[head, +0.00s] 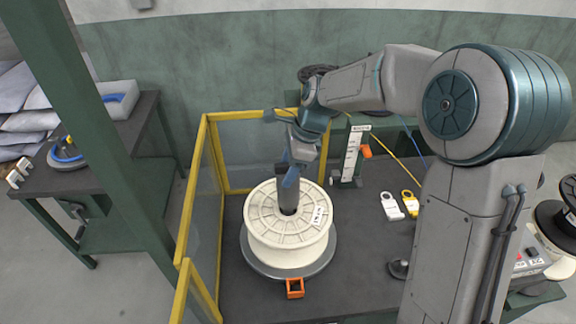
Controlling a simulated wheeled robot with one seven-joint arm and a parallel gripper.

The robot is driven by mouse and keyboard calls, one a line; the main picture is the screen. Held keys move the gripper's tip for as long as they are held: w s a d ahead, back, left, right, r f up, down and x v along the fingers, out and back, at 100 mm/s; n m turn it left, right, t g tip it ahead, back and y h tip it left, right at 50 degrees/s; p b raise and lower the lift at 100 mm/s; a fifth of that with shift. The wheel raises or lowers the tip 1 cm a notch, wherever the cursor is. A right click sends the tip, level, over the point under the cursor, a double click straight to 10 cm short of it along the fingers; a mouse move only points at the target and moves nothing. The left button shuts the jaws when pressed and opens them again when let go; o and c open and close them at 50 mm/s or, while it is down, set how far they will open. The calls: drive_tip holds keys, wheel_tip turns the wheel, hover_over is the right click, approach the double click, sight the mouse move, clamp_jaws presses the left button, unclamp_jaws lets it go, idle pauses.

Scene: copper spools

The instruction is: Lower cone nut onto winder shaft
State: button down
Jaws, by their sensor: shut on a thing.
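A large cream spool (265,245) stands upright on a round grey turntable (325,262) inside a yellow-framed guard. The grey piece reaches down to the dark centre hole of the spool. The winder shaft cannot be told apart from it; the nut or the spool hides it. I cannot tell whether the nut touches the spool.
Yellow guard frames (188,225) stand left of and behind the spool. An orange block (295,288) sits at the turntable's front edge. A white upright scale (352,153) stands behind right.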

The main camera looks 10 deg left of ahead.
drive_tip(key=shift+f+b, duration=0.85)
drive_tip(key=shift+f, duration=0.45)
drive_tip(key=shift+c, duration=2.3)
unclamp_jaws()
drive_tip(key=v, duration=1.3)
drive_tip(key=shift+d+r+b, duration=0.2)
drive_tip(key=shift+r+b, duration=0.2)
drive_tip(key=shift+b, duration=0.05)
drive_tip(key=s+d+f+n+t+h, duration=0.2)
drive_tip(key=s+d+f+n, duration=0.1)
drive_tip(key=s+d+n, duration=0.4)
drive_tip(key=s+d+f+n+t+h, duration=0.1)
drive_tip(key=s+d+f+n+t, duration=0.1)
drive_tip(key=s+d+n, duration=0.6)
drive_tip(key=s+d+f, duration=0.1)
drive_tip(key=s+d, duration=0.3)
drive_tip(key=s, duration=0.2)
drive_tip(key=shift+f+h, duration=0.15)
drive_tip(key=shift+h, duration=0.25)
